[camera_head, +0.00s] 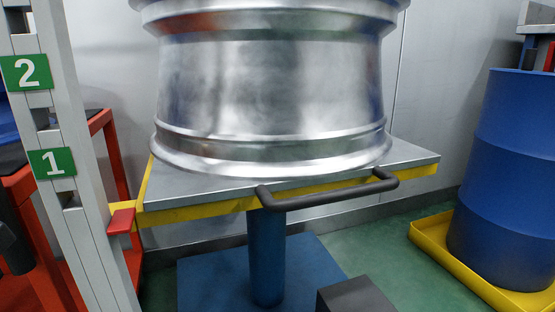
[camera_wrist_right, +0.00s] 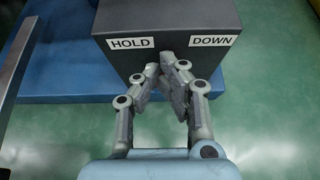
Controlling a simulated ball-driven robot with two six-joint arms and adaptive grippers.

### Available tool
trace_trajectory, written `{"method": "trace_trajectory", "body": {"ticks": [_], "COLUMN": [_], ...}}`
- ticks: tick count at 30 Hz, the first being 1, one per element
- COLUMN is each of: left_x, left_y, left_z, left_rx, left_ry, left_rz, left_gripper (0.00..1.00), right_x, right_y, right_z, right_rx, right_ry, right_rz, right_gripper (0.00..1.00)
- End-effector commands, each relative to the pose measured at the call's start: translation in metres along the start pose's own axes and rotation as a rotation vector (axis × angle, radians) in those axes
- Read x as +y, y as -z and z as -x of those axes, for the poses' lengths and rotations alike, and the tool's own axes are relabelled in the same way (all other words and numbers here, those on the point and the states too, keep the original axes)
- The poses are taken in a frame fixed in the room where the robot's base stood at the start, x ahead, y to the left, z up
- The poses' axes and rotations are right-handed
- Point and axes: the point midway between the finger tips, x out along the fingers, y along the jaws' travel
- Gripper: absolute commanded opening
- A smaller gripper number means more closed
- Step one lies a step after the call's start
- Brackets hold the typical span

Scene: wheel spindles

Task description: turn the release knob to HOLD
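The dark grey box (camera_wrist_right: 205,20) in the right wrist view has a white HOLD label (camera_wrist_right: 132,43) on the left of its face and a white DOWN label (camera_wrist_right: 214,41) on the right. My right gripper (camera_wrist_right: 171,68) is at this face, just below and between the labels. Its fingers lean in towards each other and their tips are close together. No release knob can be made out; the fingers cover the spot between the labels. The box top (camera_head: 357,296) also shows at the bottom of the head view. My left gripper is in neither view.
A large metal wheel rim (camera_head: 270,90) stands on the grey, yellow-edged table (camera_head: 415,157) with a dark handle (camera_head: 325,194) in front. A post with green 1 and 2 signs (camera_head: 52,163) stands left. A blue drum (camera_head: 515,170) stands in a yellow tray (camera_head: 440,262) at right.

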Motion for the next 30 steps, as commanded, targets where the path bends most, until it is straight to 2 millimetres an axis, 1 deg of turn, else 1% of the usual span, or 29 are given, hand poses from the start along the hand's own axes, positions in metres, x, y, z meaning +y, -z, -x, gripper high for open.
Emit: {"method": "trace_trajectory", "body": {"ticks": [9, 13, 20, 24, 30], "left_x": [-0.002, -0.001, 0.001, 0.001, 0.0], "left_y": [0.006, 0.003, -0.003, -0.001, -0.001], "left_z": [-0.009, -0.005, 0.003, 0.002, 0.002], "left_rx": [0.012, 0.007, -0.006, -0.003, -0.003], "left_ry": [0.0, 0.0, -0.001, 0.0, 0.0], "left_rz": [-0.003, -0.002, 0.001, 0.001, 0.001], "left_gripper": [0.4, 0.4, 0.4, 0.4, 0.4], "right_x": [0.002, 0.002, 0.003, 0.003, 0.002], "right_y": [-0.008, 0.0, 0.016, 0.021, 0.022], "right_z": [0.004, 0.012, 0.039, 0.052, 0.057], "right_rx": [-0.001, 0.003, 0.005, 0.002, 0.0], "right_ry": [0.001, 0.001, 0.0, 0.0, 0.001], "right_rz": [0.001, 0.001, 0.002, 0.0, 0.001], "right_gripper": [0.0, 0.0, 0.0, 0.0, 0.0]}}
